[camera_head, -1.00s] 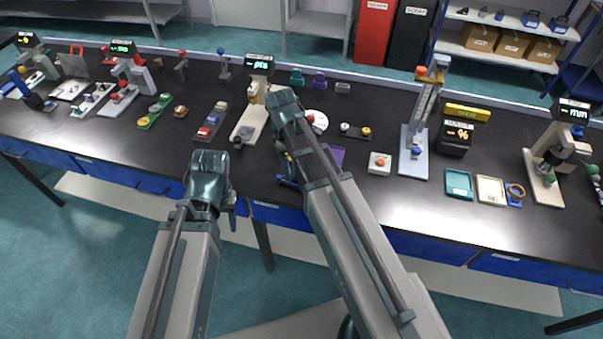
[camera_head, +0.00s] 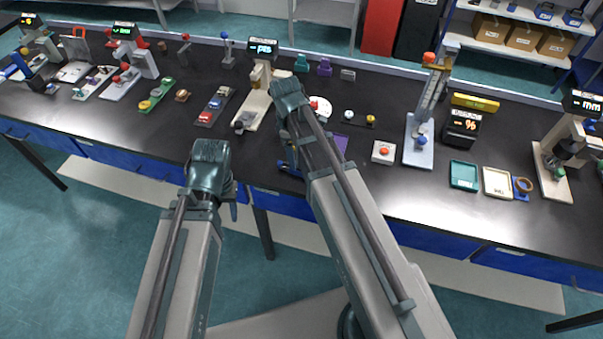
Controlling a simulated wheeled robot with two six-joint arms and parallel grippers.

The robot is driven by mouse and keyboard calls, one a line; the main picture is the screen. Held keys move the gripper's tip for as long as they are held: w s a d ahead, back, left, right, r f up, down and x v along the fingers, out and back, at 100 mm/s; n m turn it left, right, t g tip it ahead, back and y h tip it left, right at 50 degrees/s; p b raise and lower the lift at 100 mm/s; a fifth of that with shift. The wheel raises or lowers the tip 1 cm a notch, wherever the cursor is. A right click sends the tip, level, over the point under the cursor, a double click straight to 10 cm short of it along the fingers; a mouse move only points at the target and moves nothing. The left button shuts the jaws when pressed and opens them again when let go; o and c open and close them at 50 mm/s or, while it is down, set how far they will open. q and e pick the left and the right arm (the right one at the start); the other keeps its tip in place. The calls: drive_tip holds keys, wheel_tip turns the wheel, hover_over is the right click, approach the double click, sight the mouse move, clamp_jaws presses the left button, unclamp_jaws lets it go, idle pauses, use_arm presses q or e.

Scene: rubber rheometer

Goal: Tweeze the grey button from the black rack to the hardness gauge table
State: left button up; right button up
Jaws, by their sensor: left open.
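The black rack (camera_head: 360,118) lies on the bench right of centre. A pale grey button (camera_head: 349,115) sits at its left end and a yellow button (camera_head: 371,119) at its right. The gauge with the "pts" display (camera_head: 262,47), which I take for the hardness gauge, stands to the left on a cream base (camera_head: 255,103); its small table is hard to make out. My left gripper (camera_head: 209,166) is open at the bench's front edge, away from the rack, its fingertips mostly hidden. My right gripper (camera_head: 288,94) is over the bench between gauge and rack; its fingers are hidden.
A blue item (camera_head: 290,169) is partly hidden by my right arm. A purple mat (camera_head: 340,142), a white box with a red button (camera_head: 384,151) and a stand (camera_head: 420,140) are to the right. A rack of coloured buttons (camera_head: 215,106) lies left. Bare bench lies in front.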

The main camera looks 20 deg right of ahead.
drive_tip(key=f+b, duration=0.1)
drive_tip(key=f, duration=0.1)
drive_tip(key=f+b, duration=0.4)
drive_tip(key=shift+s+d+f, duration=0.15)
drive_tip(key=shift+d+f, duration=0.1)
drive_tip(key=shift+r, duration=0.1)
drive_tip(key=c, duration=0.7)
drive_tip(key=shift+r, duration=0.1)
wheel_tip(320, 180, up, 12)
drive_tip(key=p, duration=1.1)
drive_tip(key=shift+p, duration=0.3)
